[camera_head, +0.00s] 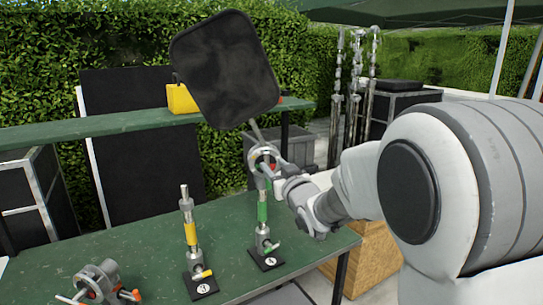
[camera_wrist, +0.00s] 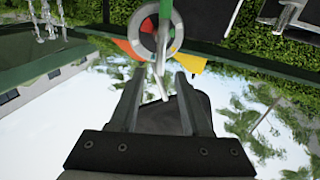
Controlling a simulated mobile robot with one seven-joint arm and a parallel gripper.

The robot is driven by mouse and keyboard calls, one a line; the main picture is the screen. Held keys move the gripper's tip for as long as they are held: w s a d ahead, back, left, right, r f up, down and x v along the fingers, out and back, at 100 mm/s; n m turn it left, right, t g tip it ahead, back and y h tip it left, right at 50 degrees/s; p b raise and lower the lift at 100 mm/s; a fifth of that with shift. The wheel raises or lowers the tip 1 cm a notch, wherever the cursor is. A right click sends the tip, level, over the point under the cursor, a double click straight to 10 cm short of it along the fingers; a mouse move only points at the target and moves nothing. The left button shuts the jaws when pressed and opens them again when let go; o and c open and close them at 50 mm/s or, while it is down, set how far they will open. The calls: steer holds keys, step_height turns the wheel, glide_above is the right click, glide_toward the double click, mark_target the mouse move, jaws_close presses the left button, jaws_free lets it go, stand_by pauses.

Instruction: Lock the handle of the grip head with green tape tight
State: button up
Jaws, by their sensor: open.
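The stand with green tape (camera_head: 263,212) is upright on a black base at the table's right. Its grip head (camera_head: 262,154), a grey disc with red parts, is at the top, with a black flag (camera_head: 225,70) tilted above it. My gripper (camera_head: 283,180) is beside the head's right side, partly overlapping it. In the wrist view, my gripper (camera_wrist: 157,78) is open, its fingers apart and pointing at the grip head (camera_wrist: 147,38). A thin pale rod shows between the fingers; I see no grip on it. The handle's exact position is unclear.
A yellow-taped stand (camera_head: 190,234) is left of the green one on the green table (camera_head: 140,255). A loose grip head (camera_head: 100,283) lies at the front left. A shelf (camera_head: 90,130) with a yellow object (camera_head: 181,98) is behind. Metal stands (camera_head: 355,90) are at the back right.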

mark_target(267, 159)
steer(key=p+x, duration=0.1)
steer(key=x, duration=0.5)
steer(key=shift+w+a, duration=0.15)
steer(key=shift+w, duration=0.1)
jaws_close()
